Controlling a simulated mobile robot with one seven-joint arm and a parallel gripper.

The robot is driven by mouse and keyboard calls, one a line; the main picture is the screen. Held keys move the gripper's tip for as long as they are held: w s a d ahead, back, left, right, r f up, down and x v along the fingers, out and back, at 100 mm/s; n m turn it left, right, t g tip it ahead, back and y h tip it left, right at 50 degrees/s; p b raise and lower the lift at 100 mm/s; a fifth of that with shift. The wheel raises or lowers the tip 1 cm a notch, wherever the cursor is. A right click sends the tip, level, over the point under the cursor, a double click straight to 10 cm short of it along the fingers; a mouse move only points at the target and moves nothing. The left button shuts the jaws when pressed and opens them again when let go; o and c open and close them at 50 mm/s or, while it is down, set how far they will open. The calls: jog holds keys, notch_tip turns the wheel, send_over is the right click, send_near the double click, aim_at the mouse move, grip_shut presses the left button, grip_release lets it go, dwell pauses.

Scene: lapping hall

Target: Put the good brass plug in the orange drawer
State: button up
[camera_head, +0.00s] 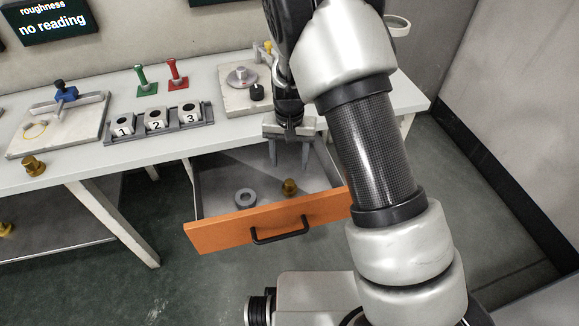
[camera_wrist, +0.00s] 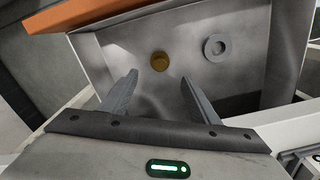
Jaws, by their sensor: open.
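The orange drawer (camera_head: 220,234) is pulled out from under the workbench, with a dark handle on its front. A brass plug (camera_head: 289,187) lies inside it, right of a grey ring (camera_head: 245,198). In the wrist view the brass plug (camera_wrist: 159,61) and grey ring (camera_wrist: 217,47) lie apart on the drawer floor. My gripper (camera_head: 290,165) is open and empty, pointing down above the drawer's back part. Its fingers (camera_wrist: 160,95) do not touch the plug. I cannot tell which plug is good.
On the bench stand a grey rack with blocks numbered 1, 2 and 3 (camera_head: 156,119), green (camera_head: 146,80) and red (camera_head: 176,76) handled tools, and a stone plate with a blue-topped gauge (camera_head: 66,95). A screen (camera_head: 50,20) reads "roughness no reading". A brass piece (camera_head: 5,229) sits on the lower shelf.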

jog(key=s+d+r+t+y, duration=0.1)
jog(key=s+d+r, duration=0.2)
jog(key=r, duration=0.7)
jog(key=s+d+r+t, duration=0.1)
jog(key=s+d+r, duration=0.2)
jog(key=r, duration=0.8)
jog(key=s+d+r+t, duration=0.1)
jog(key=s+d+r, duration=0.1)
jog(key=s, duration=0.3)
jog(key=s+d+r+t, duration=0.1)
jog(key=s+d+r, duration=0.2)
jog(key=s, duration=0.3)
jog(key=s+d+r+n+t+h, duration=0.1)
jog(key=s+d+r, duration=0.2)
jog(key=s, duration=0.3)
jog(key=shift+s+d+r+t, duration=0.2)
jog(key=shift+r+t, duration=0.1)
jog(key=shift+r, duration=0.5)
jog(key=shift+a, duration=0.15)
